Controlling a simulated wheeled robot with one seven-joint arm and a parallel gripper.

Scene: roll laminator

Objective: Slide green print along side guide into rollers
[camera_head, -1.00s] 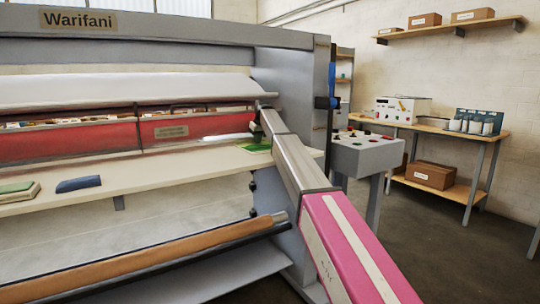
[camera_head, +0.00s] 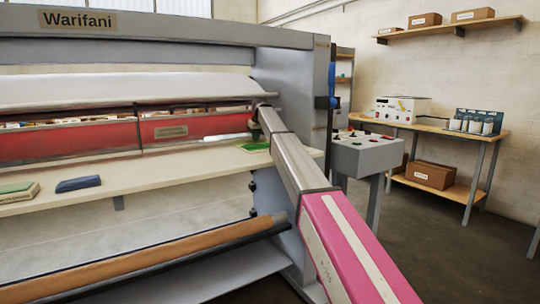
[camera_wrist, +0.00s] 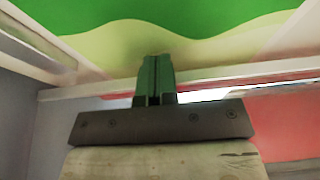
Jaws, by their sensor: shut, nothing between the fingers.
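The green print (camera_head: 255,147) lies near the right end of the pale feed table (camera_head: 190,165), in front of the red roller (camera_head: 70,138). In the wrist view it fills the top, green with a pale wavy band (camera_wrist: 110,45). My gripper (camera_wrist: 155,62) is shut and empty, its green fingertips over or against the pale band; I cannot tell whether they touch. In the head view my arm hides most of the gripper. A pale rail (camera_wrist: 40,38) runs diagonally at upper left in the wrist view, perhaps the side guide.
A blue block (camera_head: 78,184) and a green-topped pad (camera_head: 18,191) rest on the table's left part. The grey side housing (camera_head: 290,90) stands close to my arm. A brown roll (camera_head: 150,262) lies below. A control box (camera_head: 366,155) stands right of the machine.

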